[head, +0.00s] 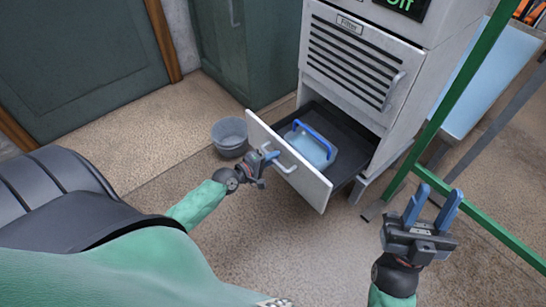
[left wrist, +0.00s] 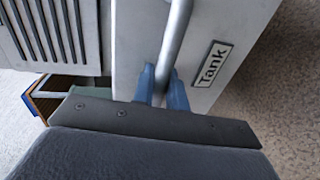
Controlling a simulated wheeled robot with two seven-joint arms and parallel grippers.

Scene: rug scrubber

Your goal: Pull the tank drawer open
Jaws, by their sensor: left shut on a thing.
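The tank drawer (head: 262,139) is pulled out from the bottom of the grey machine in the head view. Its white front carries a bar handle (head: 286,167), and the left wrist view shows this handle (left wrist: 175,40) beside a "Tank" label (left wrist: 212,64). My left gripper (head: 268,158) is shut on the handle, with a blue finger on each side of it. Inside the drawer sits a pale blue tank (head: 311,150) with a blue carry handle. My right gripper (head: 432,207) is at the right, its two blue fingers apart and empty, away from the drawer.
A grey bucket (head: 229,134) stands on the floor just left of the drawer. The slatted filter panel (head: 355,60) is above the drawer. A green frame (head: 462,85) stands to the right, near my right gripper. The carpet in front of the drawer is clear.

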